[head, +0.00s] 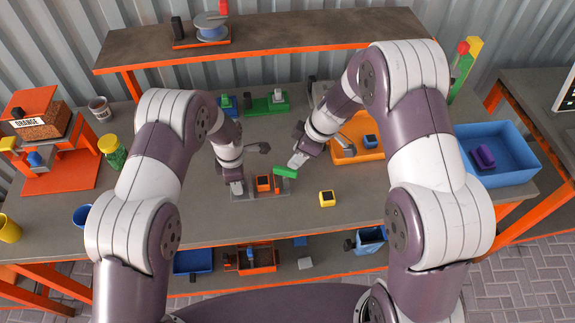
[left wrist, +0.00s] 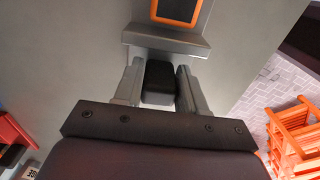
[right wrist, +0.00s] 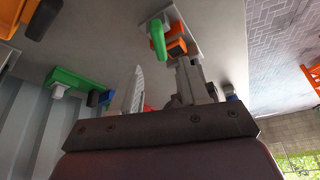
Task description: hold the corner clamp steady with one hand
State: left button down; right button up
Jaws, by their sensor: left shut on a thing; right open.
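The corner clamp is a grey piece (head: 280,187) on the table in the head view, with an orange dark-topped block (head: 263,184) on it. My left gripper (head: 240,187) is at its left end. In the left wrist view, its fingers are shut on the black handle (left wrist: 158,83) that sticks out of the grey clamp body (left wrist: 165,40). My right gripper (head: 297,160) is open, just above and right of the clamp. A green piece (head: 286,172) is at the clamp's right end, below the right fingertips; it also shows beyond the open fingers in the right wrist view (right wrist: 158,38).
The table front is mostly clear.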

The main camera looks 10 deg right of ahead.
aim_at(285, 169)
jog(key=x, duration=0.7)
jog(key=shift+a+f, duration=0.1)
jog(key=shift+f, duration=0.2)
grip_shut()
